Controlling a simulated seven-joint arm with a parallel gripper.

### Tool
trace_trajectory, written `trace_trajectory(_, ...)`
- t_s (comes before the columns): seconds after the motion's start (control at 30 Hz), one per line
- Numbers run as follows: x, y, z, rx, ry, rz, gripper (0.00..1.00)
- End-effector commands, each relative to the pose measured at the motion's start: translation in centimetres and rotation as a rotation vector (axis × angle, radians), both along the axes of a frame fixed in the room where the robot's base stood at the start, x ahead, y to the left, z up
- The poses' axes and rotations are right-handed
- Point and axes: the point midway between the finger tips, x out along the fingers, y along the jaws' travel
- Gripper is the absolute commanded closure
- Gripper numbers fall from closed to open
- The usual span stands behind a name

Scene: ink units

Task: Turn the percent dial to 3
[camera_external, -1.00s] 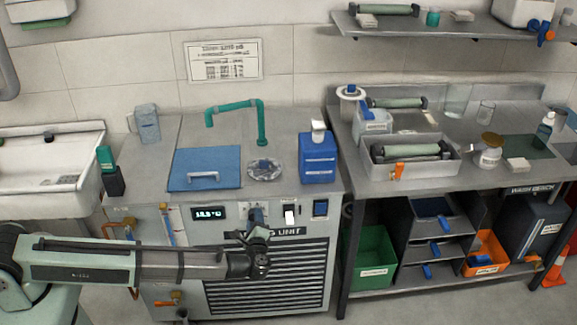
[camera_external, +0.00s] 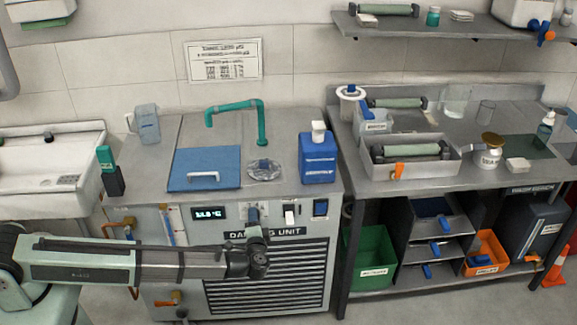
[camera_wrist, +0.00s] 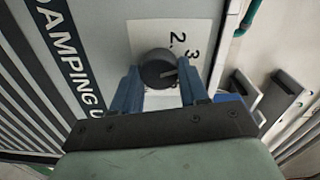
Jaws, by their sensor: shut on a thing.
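The percent dial is a dark round knob (camera_wrist: 157,70) on a white plate on the front panel of the damping unit. The wrist view shows the figures 2 and 3 beside it. A pale pointer line on the knob faces the right side of the picture, roughly below the 3; I cannot tell its exact setting. My gripper (camera_wrist: 160,80) has its two blue fingers on either side of the knob, shut on it. In the external view my gripper (camera_external: 253,216) is at the panel and mostly hides the dial.
The damping unit (camera_external: 182,225) has a lit display (camera_external: 209,213) left of the dial, and a white switch (camera_external: 290,214) and a dark blue-edged switch (camera_external: 320,207) to the right. A blue bottle (camera_external: 317,160) stands on top.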

Motion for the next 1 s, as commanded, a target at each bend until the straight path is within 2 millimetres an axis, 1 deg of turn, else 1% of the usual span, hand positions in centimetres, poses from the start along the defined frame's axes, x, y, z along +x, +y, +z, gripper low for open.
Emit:
trace_trajectory(0.57, -0.04, 0.00, -0.01, -0.026, 0.001, -0.001, 0.87)
trace_trajectory(0.6, -0.04, 0.00, -0.01, -0.026, 0.001, -0.001, 0.52)
trace_trajectory(0.83, -0.02, 0.00, -0.01, -0.026, 0.001, -0.001, 0.31)
trace_trajectory(1.0, -0.01, 0.00, 0.00, -0.026, 0.000, 0.000, 0.31)
